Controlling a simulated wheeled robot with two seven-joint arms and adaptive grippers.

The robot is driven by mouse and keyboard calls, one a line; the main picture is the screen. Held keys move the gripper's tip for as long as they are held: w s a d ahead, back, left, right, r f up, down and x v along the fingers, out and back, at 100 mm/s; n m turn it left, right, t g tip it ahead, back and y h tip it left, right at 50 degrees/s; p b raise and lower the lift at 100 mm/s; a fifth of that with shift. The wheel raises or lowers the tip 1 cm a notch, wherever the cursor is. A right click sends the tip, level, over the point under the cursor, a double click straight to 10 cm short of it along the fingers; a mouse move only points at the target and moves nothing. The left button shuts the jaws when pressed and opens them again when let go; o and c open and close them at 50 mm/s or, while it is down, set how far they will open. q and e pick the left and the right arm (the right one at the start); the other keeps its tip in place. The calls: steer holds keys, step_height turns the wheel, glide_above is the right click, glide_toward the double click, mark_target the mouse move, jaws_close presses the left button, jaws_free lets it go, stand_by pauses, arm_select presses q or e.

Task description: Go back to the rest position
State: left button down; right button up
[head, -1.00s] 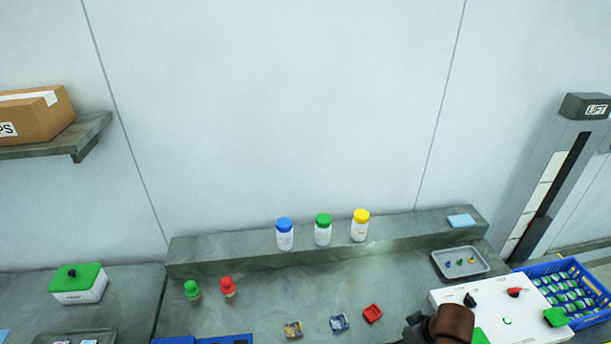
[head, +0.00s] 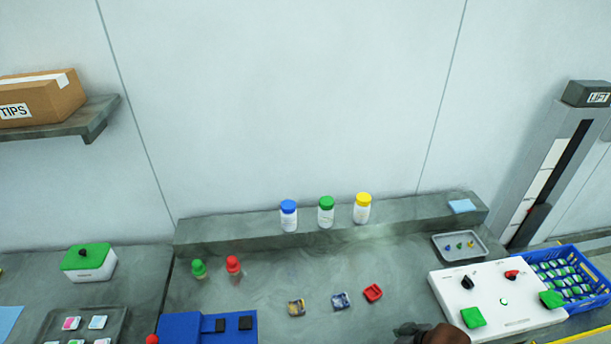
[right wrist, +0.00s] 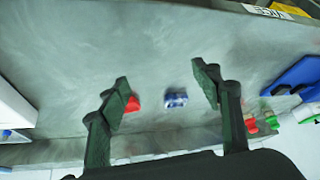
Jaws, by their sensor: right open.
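My right gripper (right wrist: 163,88) is open and empty in the right wrist view, its two dark fingers spread above the grey bench. Between the fingers the view shows a small red tray (right wrist: 132,104) by the left finger and a blue-and-silver piece (right wrist: 176,98). In the head view part of my right gripper or wrist shows at the bottom edge, below the red tray (head: 373,292) and the blue-and-silver piece (head: 340,301). Its fingertips cannot be made out there. My left gripper is in neither view.
A white panel (head: 450,297) with knobs and green pads stands right, beside a blue crate (head: 597,296). White bottles with blue (head: 289,216), green (head: 326,212) and yellow (head: 362,208) caps stand on the raised ledge. A blue block (head: 180,327) lies front left.

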steer(key=s+d+f+m+h, duration=0.1)
steer(key=s+d+f+m, duration=0.1)
steer(key=s+d+f, duration=0.3)
steer(key=s+d+f+m+g+h, duration=0.1)
steer(key=s+d+f+m+h, duration=0.15)
steer(key=s, duration=0.55)
steer(key=s+d+f+m+h, duration=0.1)
steer(key=s+d+f, duration=0.25)
steer(key=s, duration=0.25)
step_height(320, 180, down, 31)
steer(key=s+g, duration=0.2)
steer(key=s+a+f+y+b, duration=0.1)
steer(key=s+f, duration=1.6)
steer(key=s, duration=0.1)
steer(key=shift+f+n+g+b, duration=0.25)
steer(key=shift+n+g+b, duration=0.1)
steer(key=shift+n+g, duration=0.1)
steer(key=shift+s, duration=0.1)
